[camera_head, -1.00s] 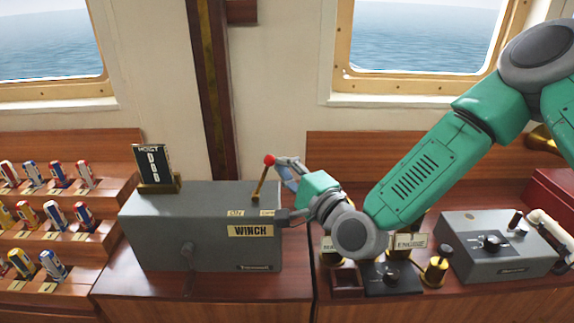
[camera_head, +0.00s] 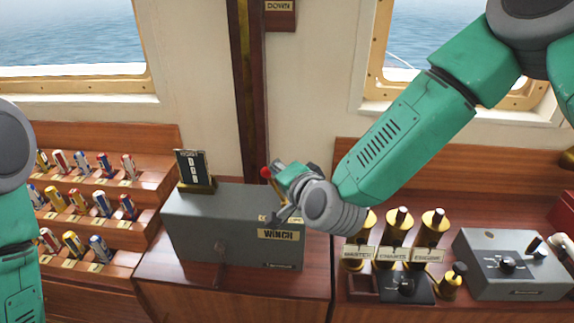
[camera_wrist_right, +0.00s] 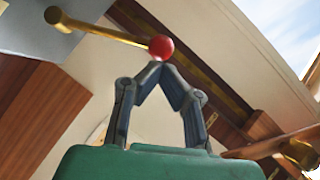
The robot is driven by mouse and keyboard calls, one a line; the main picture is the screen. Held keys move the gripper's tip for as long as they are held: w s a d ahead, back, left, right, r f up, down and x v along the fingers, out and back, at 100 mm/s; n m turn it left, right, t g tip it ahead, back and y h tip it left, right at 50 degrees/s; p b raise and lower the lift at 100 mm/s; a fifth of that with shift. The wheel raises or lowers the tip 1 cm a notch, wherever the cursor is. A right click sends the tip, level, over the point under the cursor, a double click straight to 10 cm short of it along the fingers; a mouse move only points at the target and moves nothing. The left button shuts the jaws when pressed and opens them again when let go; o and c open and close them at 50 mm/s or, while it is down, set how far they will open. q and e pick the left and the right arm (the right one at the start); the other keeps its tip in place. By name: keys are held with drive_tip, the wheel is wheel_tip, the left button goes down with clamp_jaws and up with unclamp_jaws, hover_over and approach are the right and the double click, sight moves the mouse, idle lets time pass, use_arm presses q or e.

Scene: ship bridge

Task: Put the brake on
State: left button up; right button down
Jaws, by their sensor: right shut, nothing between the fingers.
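The grey winch box (camera_head: 190,235) stands on the wooden console and carries a yellow WINCH label (camera_head: 278,235). A brass lever with a red knob (camera_head: 265,172) rises from its top; most of its shaft is hidden behind my gripper in the head view. In the right wrist view the brass shaft (camera_wrist_right: 105,33) and red knob (camera_wrist_right: 161,47) show clearly. My right gripper (camera_wrist_right: 160,68) is shut and empty, with its fingertips at the red knob, seemingly touching it. In the head view, the right gripper (camera_head: 277,167) is just right of the knob. The left gripper is out of view.
A small dark sign (camera_head: 192,166) stands on the box's left part. Racks of coloured handles (camera_head: 100,205) are at the left. Several brass levers (camera_head: 395,235) and a grey control box (camera_head: 515,265) stand at the right. My left arm shows at the left edge.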

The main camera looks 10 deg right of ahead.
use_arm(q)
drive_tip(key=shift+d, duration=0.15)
use_arm(e)
drive_tip(key=shift+a+f, duration=0.15)
drive_tip(key=shift+a, duration=0.1)
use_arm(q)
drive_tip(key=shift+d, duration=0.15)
use_arm(e)
drive_tip(key=shift+w, duration=0.1)
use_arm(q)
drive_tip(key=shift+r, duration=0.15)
